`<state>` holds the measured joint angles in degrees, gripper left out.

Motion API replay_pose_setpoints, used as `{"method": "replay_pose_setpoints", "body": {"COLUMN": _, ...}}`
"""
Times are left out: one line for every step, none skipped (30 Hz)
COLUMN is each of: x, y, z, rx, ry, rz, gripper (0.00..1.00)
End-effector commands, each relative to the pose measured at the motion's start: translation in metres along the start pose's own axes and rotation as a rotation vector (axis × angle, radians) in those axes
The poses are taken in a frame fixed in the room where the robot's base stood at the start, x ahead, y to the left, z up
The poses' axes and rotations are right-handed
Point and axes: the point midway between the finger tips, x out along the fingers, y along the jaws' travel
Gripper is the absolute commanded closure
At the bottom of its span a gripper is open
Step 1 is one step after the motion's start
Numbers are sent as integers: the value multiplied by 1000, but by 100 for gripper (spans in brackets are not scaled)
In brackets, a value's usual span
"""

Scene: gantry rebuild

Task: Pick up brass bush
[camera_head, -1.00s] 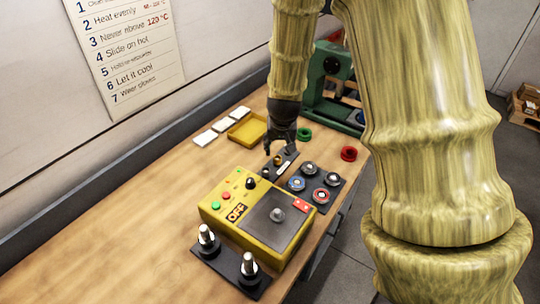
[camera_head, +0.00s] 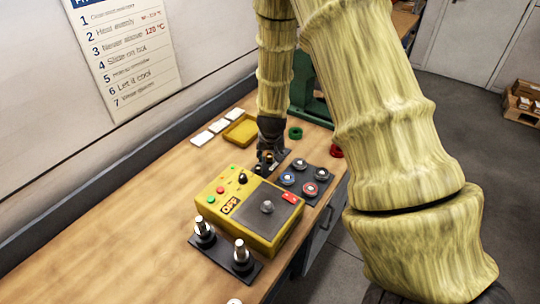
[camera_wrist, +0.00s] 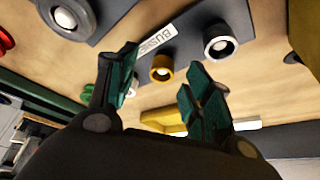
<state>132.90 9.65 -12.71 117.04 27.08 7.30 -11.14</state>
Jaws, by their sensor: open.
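In the wrist view the brass bush (camera_wrist: 161,68) is a small gold ring with a pale centre. It stands on a dark plate (camera_wrist: 178,48) with a white label, between a second, silver-grey bush (camera_wrist: 218,41) and my left-hand finger. My gripper (camera_wrist: 162,88) is open, with its green-padded fingers spread to either side of the brass bush in the picture. I cannot tell how far above the bush they are. In the head view my gripper (camera_head: 266,159) is over the plate beside the yellow box and hides most of the plate and the bush.
A yellow control box (camera_head: 248,210) marked OFF stands close in front of my gripper. A dark tray (camera_head: 304,182) with several bearings is to its right. Two posts on a black base (camera_head: 225,262) stand nearer. A yellow tray (camera_head: 241,133) and green ring (camera_head: 295,133) lie behind.

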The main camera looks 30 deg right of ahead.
Motion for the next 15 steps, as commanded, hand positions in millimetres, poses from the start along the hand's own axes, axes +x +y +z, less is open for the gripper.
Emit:
{"method": "replay_pose_setpoints", "body": {"x": 5, "y": 0, "z": 0, "rx": -1, "ry": -2, "rz": 1, "gripper": 49}}
{"method": "replay_pose_setpoints", "body": {"x": 7, "y": -1, "z": 0, "rx": -1, "ry": -2, "rz": 1, "gripper": 49}}
{"method": "replay_pose_setpoints", "body": {"x": 9, "y": -1, "z": 0, "rx": -1, "ry": -1, "rz": 1, "gripper": 49}}
{"method": "replay_pose_setpoints", "body": {"x": 11, "y": -1, "z": 0, "rx": -1, "ry": -1, "rz": 1, "gripper": 49}}
{"method": "replay_pose_setpoints", "body": {"x": 12, "y": -1, "z": 0, "rx": -1, "ry": -1, "rz": 1, "gripper": 49}}
{"method": "replay_pose_setpoints", "body": {"x": 14, "y": 0, "z": 0, "rx": 0, "ry": -1, "rz": 1, "gripper": 49}}
{"method": "replay_pose_setpoints", "body": {"x": 14, "y": 0, "z": 0, "rx": 0, "ry": -1, "rz": 1, "gripper": 49}}
{"method": "replay_pose_setpoints", "body": {"x": 15, "y": 0, "z": 0, "rx": 0, "ry": -1, "rz": 1, "gripper": 49}}
{"method": "replay_pose_setpoints", "body": {"x": 15, "y": 0, "z": 0, "rx": 1, "ry": -1, "rz": 1, "gripper": 49}}
{"method": "replay_pose_setpoints", "body": {"x": 15, "y": 0, "z": 0, "rx": 1, "ry": -1, "rz": 1, "gripper": 49}}
{"method": "replay_pose_setpoints", "body": {"x": 15, "y": 1, "z": 0, "rx": 1, "ry": -1, "rz": 1, "gripper": 49}}
{"method": "replay_pose_setpoints", "body": {"x": 15, "y": 1, "z": 0, "rx": 1, "ry": -1, "rz": 1, "gripper": 49}}
{"method": "replay_pose_setpoints", "body": {"x": 15, "y": 0, "z": 0, "rx": 1, "ry": -1, "rz": 1, "gripper": 49}}
{"method": "replay_pose_setpoints", "body": {"x": 15, "y": 0, "z": 0, "rx": 1, "ry": -1, "rz": 1, "gripper": 49}}
{"method": "replay_pose_setpoints", "body": {"x": 15, "y": 0, "z": 0, "rx": 1, "ry": -1, "rz": 1, "gripper": 53}}
